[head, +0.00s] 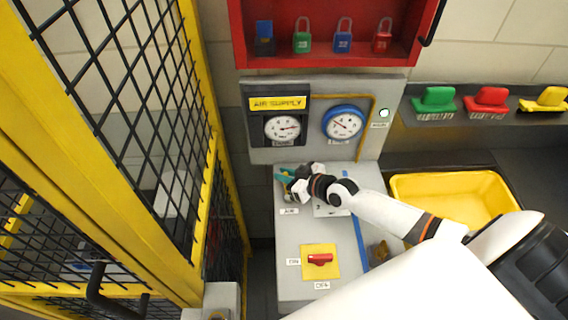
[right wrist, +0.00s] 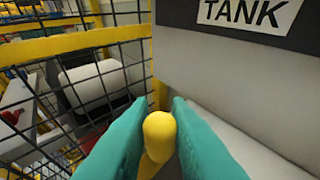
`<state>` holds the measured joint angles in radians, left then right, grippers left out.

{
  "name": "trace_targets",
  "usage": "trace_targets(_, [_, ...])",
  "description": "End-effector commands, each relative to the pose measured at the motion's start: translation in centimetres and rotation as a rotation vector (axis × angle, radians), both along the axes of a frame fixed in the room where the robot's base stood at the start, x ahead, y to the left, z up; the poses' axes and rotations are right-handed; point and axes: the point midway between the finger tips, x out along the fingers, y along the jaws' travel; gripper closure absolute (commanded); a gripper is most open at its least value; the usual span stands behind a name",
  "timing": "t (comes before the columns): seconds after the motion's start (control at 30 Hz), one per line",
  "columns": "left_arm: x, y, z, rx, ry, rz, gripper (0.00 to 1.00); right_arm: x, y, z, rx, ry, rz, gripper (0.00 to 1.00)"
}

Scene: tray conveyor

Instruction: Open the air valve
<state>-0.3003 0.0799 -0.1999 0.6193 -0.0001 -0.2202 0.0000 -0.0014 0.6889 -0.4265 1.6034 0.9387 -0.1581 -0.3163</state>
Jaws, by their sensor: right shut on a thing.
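The air valve's yellow handle (right wrist: 158,132) shows in the right wrist view as a rounded yellow end between my green fingers. My right gripper (head: 284,177) is at the upper left of the grey panel (head: 291,236) in the head view, just above a label that reads AIR (head: 289,211). It is shut on the yellow handle, with a finger on each side. The valve's body is mostly hidden by the gripper and wrist. My left gripper is not in view.
A red rotary switch (head: 320,259) on a yellow plate is lower on the panel. Two gauges (head: 282,128) stand behind, under a red box (head: 237,30) with padlocks. A yellow mesh fence (head: 200,185) is close on the left. A yellow bin (head: 403,181) is at right.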

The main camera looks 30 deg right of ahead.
Motion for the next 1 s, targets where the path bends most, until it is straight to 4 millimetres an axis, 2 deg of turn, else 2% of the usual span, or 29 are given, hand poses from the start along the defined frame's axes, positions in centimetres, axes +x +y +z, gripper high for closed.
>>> trace_targets(0.03, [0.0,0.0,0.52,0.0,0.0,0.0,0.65,0.08,0.11,0.56,0.012,-0.009,-0.027,1.0])
trace_targets(0.13, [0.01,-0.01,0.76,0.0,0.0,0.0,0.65,-0.01,-0.33,0.39,0.008,-0.007,-0.066,1.0])
trace_targets(0.53, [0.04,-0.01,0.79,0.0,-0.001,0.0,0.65,-0.1,-0.85,0.14,-0.001,-0.005,-0.09,1.0])
trace_targets(0.57, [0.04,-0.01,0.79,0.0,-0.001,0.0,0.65,-0.1,-0.85,0.14,-0.001,-0.005,-0.09,0.81])
trace_targets(0.67, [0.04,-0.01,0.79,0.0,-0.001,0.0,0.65,-0.12,-0.84,0.11,-0.001,-0.004,-0.09,0.65])
trace_targets(1.0, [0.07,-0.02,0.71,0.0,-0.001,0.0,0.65,-0.44,-0.83,-0.01,-0.001,0.0,-0.088,0.63])
